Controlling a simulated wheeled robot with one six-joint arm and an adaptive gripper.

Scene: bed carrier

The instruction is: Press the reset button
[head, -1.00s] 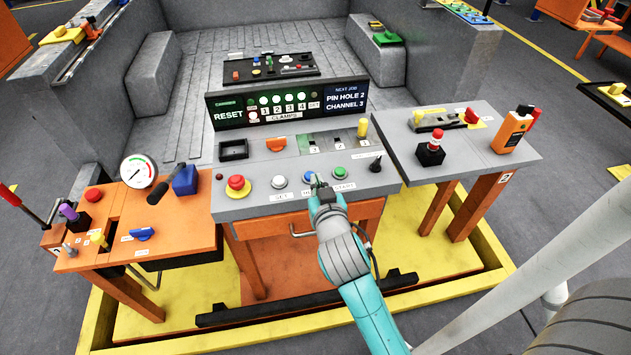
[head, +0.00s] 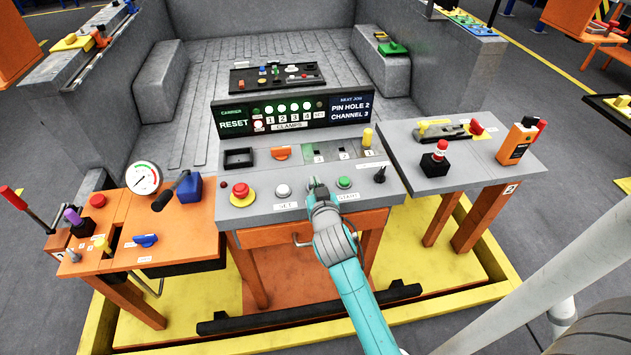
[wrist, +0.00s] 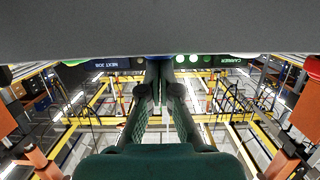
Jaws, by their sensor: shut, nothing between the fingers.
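The grey console (head: 265,212) carries a red button (head: 240,190) on a yellow base, a white button (head: 283,190) labelled SET, and a green button (head: 344,182) labelled START. No button label that I can read says RESET. My gripper (head: 313,182) is shut and empty, pointing at the console between the white and green buttons. It hides the blue button and its label there in the head view. In the wrist view, a sliver of blue (wrist: 158,56) shows by my fingertips (wrist: 160,66); I cannot tell whether they touch it.
A black knob (head: 380,174) stands right of the green button. An orange table (head: 175,232) is at left, a grey side table (head: 470,160) at right.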

